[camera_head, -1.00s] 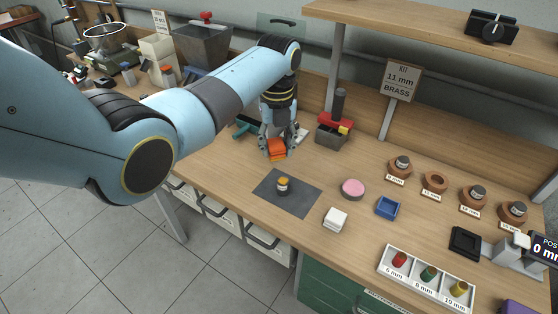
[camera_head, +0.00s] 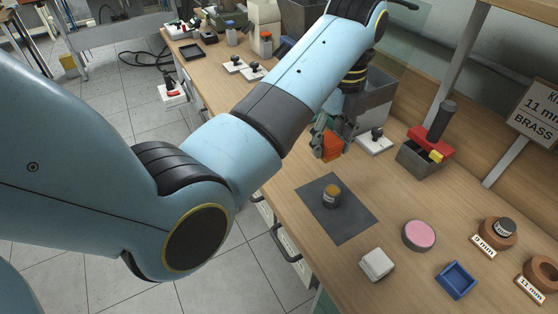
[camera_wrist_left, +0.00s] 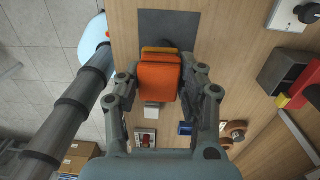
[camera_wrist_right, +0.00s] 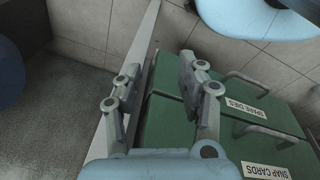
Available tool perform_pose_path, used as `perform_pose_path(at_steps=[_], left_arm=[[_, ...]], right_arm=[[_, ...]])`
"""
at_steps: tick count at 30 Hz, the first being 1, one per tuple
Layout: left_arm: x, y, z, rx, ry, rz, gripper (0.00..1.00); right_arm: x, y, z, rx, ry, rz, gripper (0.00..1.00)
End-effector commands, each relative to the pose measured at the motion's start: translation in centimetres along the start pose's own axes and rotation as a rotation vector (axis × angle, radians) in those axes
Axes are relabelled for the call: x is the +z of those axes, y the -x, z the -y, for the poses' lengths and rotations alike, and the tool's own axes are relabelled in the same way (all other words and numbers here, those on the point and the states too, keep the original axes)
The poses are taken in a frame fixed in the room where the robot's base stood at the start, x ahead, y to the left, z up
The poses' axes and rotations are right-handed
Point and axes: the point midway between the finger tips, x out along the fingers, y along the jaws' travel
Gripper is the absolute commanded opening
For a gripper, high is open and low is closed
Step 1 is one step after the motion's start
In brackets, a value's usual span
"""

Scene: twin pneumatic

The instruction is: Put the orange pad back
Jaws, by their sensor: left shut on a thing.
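The orange pad (camera_head: 332,147) is between the fingers of my left gripper (camera_head: 330,138), which is shut on it. In the left wrist view the orange pad (camera_wrist_left: 159,82) fills the space between the fingertips, with a yellow-orange edge behind it. The gripper holds it above the bench, just beyond the dark mat (camera_head: 351,222). A small dark cylinder with a brass-coloured top (camera_head: 331,196) stands on the mat. My right gripper (camera_wrist_right: 160,66) has its fingers apart and empty, in front of the green drawers.
A white block (camera_head: 377,264), a pink disc (camera_head: 419,235) and a blue tray (camera_head: 455,281) lie right of the mat. A grey bin with a red-and-black tool (camera_head: 425,157) stands behind. A white plate with a black knob (camera_head: 375,140) is close beside the left gripper.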

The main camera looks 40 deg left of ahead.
Motion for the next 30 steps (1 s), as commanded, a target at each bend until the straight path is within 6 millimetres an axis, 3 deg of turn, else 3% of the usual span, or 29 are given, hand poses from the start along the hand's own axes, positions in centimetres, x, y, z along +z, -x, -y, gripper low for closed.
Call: perform_pose_path(at_steps=[4,9,13,19,25,30], left_arm=[[-0.6,-1.4,-0.2,0.002,-0.005,0.002,0.08],[2.6,-3.3,-0.8,0.007,-0.004,0.007,0.08],[5.9,-5.3,-1.2,0.007,-0.004,0.006,0.08],[9.6,-7.7,-1.6,0.004,-0.005,0.003,0.08],[10.6,-9.0,-1.7,0.003,-0.006,0.000,0.08],[10.5,-11.7,-1.7,0.004,-0.007,0.000,0.08]], right_arm=[[3.4,-0.5,1.5,-0.016,-0.004,0.052,0.40],[5.3,0.1,2.6,-0.029,-0.008,0.078,0.40],[4.8,0.3,2.3,-0.026,-0.008,0.069,0.40],[2.1,0.1,1.6,-0.019,-0.006,0.029,0.40],[2.1,0.1,1.3,-0.014,-0.005,0.030,0.40],[3.2,0.1,1.3,-0.014,-0.003,0.046,0.40]])
